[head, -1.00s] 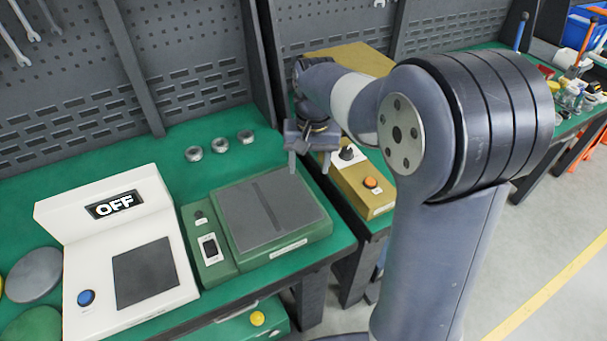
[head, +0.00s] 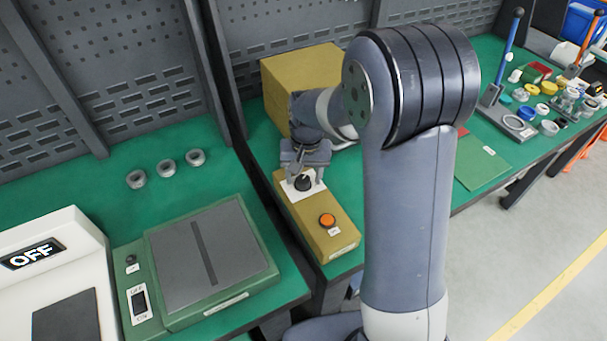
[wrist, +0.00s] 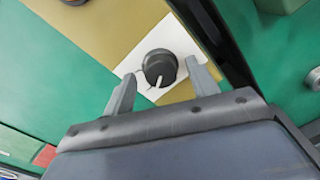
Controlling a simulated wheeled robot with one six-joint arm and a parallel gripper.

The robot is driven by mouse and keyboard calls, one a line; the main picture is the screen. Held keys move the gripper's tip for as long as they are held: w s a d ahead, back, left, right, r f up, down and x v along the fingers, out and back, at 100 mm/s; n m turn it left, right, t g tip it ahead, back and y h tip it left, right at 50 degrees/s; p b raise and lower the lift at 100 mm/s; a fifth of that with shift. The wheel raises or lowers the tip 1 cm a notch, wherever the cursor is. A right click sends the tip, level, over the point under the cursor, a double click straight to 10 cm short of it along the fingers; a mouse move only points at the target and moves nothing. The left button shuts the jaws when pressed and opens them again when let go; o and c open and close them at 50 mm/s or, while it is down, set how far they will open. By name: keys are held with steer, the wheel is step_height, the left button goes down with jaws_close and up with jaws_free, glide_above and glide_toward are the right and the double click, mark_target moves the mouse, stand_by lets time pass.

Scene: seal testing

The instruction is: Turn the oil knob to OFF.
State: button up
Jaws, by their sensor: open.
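The black oil knob (head: 303,184) stands on a white plate on the front yellow box (head: 328,240). In the wrist view the knob (wrist: 160,64) is round, with a white pointer line toward my gripper's side. The plate's markings cannot be read. My gripper (head: 304,168) is just above and behind the knob in the head view. In the wrist view my gripper (wrist: 160,73) is open, with one finger on each side of the knob and a visible gap at both. I cannot tell how far the fingertips reach down beside it.
An orange button (head: 327,220) sits on the same yellow box. A larger yellow box (head: 290,85) stands behind. A green device with a grey plate (head: 205,255) and a white unit showing OFF (head: 33,253) are at left.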

steer(key=shift+f, duration=0.1)
steer(key=shift+c, duration=0.4)
steer(key=c, duration=0.9)
steer(key=n, duration=1.1)
steer(key=shift+n, duration=0.3)
steer(key=shift+g, duration=0.3)
steer(key=shift+n, duration=0.3)
steer(key=o, duration=1)
